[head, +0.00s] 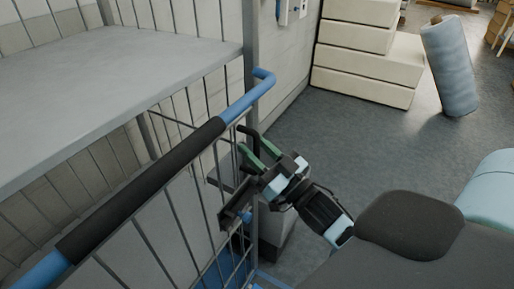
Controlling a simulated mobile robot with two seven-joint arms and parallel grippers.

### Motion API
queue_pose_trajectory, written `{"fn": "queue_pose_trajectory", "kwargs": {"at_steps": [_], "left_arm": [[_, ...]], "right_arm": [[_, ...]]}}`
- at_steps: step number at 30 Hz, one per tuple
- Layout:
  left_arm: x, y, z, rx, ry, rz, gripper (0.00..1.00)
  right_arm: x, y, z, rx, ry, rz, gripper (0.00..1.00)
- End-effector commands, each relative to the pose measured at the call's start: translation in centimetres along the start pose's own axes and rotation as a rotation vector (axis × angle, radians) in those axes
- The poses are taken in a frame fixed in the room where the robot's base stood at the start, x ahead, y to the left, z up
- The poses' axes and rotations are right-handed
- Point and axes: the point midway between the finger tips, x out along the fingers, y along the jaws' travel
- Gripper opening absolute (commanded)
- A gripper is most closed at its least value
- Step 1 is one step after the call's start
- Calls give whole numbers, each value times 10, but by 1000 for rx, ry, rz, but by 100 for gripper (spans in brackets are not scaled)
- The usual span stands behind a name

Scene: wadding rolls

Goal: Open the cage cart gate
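The cage cart stands at the left, and its wire gate (178,222) crosses the lower left. A blue rail (248,97) with a black grip sleeve (140,188) slopes across in front of the cart. My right gripper (254,146) is at the right end of the gate, below the blue rail. Its two green fingers are apart. A bent black bar (247,131) shows between or just behind them; I cannot tell whether they touch it. A dark bracket (234,206) is at the gate's edge below the fingers. My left gripper is out of view.
A grey shelf (110,85) fills the upper left of the cart. Pale stacked blocks (365,65) stand by the wall at the back. A blue-grey roll (450,65) stands upright at the right. The grey floor (350,135) between is clear.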

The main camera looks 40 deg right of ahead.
Motion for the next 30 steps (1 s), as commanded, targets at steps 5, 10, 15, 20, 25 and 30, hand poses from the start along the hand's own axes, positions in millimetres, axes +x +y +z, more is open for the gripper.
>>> {"fn": "queue_pose_trajectory", "kwargs": {"at_steps": [5, 10, 15, 20, 25, 30], "left_arm": [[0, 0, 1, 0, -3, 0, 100], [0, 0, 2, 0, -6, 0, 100], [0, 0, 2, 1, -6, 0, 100], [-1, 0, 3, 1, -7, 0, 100], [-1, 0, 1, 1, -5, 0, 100], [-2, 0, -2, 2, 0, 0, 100]], "right_arm": [[0, 0, 0, 0, -1, 0, 29], [0, 0, 0, 0, -1, 0, 7], [0, 0, 0, 0, 0, 0, 0], [-1, 0, 0, 0, 0, 0, 0], [-4, 1, -1, -1, -1, 6, 0], [-12, 5, -4, -7, -2, 22, 0]]}}
